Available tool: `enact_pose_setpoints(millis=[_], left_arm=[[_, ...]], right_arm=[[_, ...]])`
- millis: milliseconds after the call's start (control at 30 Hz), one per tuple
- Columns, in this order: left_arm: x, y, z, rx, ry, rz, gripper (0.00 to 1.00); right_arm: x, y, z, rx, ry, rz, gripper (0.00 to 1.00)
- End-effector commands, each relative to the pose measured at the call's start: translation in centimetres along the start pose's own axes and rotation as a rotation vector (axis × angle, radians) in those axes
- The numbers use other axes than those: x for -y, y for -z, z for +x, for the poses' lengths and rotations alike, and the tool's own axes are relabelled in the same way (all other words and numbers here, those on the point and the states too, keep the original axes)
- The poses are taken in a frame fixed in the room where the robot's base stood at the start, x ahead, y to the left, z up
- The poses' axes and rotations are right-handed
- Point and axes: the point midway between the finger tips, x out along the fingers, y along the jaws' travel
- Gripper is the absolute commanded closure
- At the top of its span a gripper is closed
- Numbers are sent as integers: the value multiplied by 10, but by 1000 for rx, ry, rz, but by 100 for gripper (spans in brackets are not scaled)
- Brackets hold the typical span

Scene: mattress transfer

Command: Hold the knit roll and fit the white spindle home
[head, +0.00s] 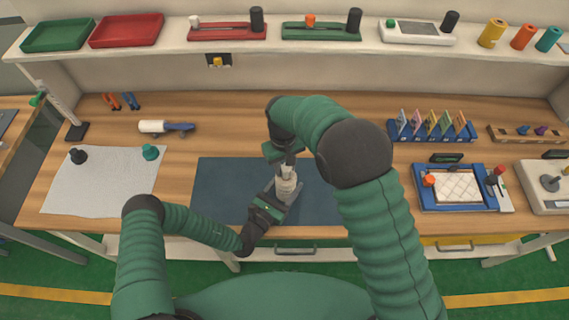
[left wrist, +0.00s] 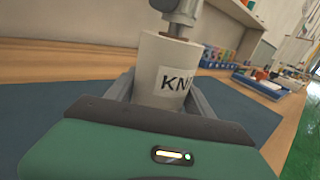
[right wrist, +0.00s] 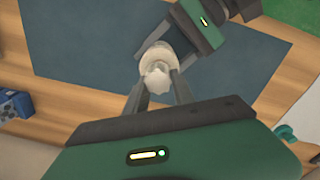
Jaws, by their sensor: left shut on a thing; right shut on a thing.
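The knit roll (head: 285,190) is a pale upright cylinder above the dark mat. In the left wrist view the roll (left wrist: 166,66) shows a label starting "KN" and sits between my left fingers. My left gripper (head: 275,198) is shut on it, from the lower left. My right gripper (head: 286,166) is directly above and shut on the white spindle, which shows as a pale knob (right wrist: 157,76) between its fingertips in the right wrist view. The spindle is over the roll's top, apparently in line. How deep it sits is hidden.
The dark blue mat (head: 225,185) lies under both grippers. A pale cloth (head: 105,185) with black and green knobs is at left. A blue tray (head: 455,200) and a card rack (head: 432,130) stand at right. A shelf (head: 270,45) runs along the back.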

Motion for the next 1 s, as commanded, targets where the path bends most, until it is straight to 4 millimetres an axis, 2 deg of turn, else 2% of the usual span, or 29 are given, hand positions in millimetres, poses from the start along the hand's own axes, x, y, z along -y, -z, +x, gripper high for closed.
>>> enact_pose_setpoints(millis=[433, 467, 633, 900, 1000], left_arm=[[0, 0, 0, 0, -1, 0, 74], [0, 0, 0, 0, -1, 0, 74], [0, 0, 0, 0, -1, 0, 74], [0, 0, 0, 0, -1, 0, 74], [0, 0, 0, 0, -1, 0, 74]], right_arm=[[0, 0, 11, 0, 0, 0, 100], [0, 0, 10, -1, 0, 0, 68], [0, 0, 10, -1, 0, 0, 45], [0, 0, 11, 0, 0, 0, 45], [0, 1, 5, -2, 0, 0, 45]])
